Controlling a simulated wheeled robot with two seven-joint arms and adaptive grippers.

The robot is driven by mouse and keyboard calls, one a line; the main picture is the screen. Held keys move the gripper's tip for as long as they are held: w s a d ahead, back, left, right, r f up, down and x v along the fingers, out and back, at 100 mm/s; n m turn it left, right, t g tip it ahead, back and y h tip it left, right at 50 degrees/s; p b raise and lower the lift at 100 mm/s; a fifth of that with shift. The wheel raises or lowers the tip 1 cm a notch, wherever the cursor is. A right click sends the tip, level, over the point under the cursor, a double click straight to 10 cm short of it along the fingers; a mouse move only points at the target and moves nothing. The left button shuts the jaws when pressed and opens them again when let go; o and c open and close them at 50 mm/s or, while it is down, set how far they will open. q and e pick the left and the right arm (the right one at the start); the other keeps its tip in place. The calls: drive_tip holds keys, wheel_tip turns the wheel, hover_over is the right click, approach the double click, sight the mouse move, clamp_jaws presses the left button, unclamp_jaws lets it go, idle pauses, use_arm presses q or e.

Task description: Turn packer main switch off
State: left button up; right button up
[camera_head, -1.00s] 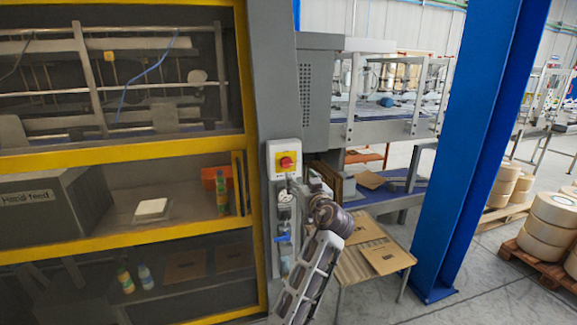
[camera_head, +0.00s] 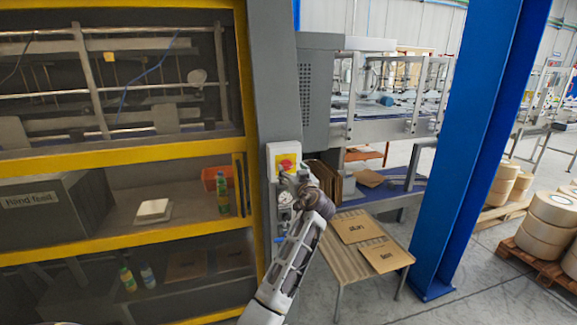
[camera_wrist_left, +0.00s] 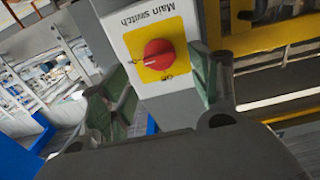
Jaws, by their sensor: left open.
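The packer main switch (camera_head: 286,164) is a red knob on a yellow plate, set in a grey-white box on the machine's grey post. In the left wrist view the red knob (camera_wrist_left: 158,54) sits under the label "Main switch". My left gripper (camera_head: 294,176) is just below and in front of the switch, hiding its lower part. In the left wrist view the left gripper's two fingers (camera_wrist_left: 160,88) are open, one on each side of the knob, with nothing held. I cannot tell whether they touch it. My right gripper is not in view.
A yellow-framed machine enclosure (camera_head: 120,155) stands left of the post. A blue column (camera_head: 470,150) rises at right. A small table (camera_head: 340,262) with cardboard sheets stands behind my arm. Rolls on pallets (camera_head: 550,225) stand far right. Grey floor is free around the column's base.

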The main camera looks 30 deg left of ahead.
sight(288, 166)
use_arm(q)
drive_tip(key=shift+p+x, duration=0.6)
drive_tip(key=shift+x, duration=1.8)
drive_tip(key=c, duration=1)
